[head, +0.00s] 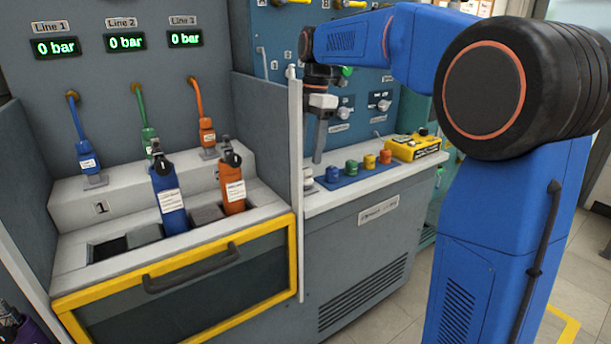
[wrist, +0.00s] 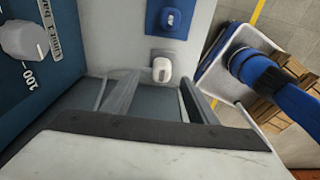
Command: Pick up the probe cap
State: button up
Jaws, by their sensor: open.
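A small white cap-like piece (wrist: 161,70), which looks like the probe cap, sits on the pale bench top near its edge. In the head view it shows as a pale piece (head: 307,177) at the bench's left end, beside the blue strip. My gripper (head: 318,158) points down above the bench close to it, open and empty. In the wrist view the gripper's (wrist: 152,98) two fingers are spread apart, and the white piece shows between them and beyond the tips. I cannot tell the exact height gap.
A blue strip (head: 350,177) holds several coloured caps to the right. A yellow box (head: 414,147) stands farther along the bench. A grey partition with a pale edge post (head: 296,210) stands just left of my gripper. The upright panel (head: 350,102) with knobs rises behind.

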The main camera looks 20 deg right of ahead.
aim_at(306, 168)
jog(key=shift+s+a+f, duration=0.15)
jog(key=shift+a+f, duration=0.05)
jog(key=shift+f, duration=0.85)
jog(key=shift+s+a+f, duration=0.1)
jog(key=shift+a+f, duration=0.05)
jog(key=shift+f, duration=0.95)
jog(key=shift+s+a+f, duration=0.15)
jog(key=shift+a+f, duration=0.05)
jog(key=shift+f, duration=0.85)
jog(key=c, duration=1.2)
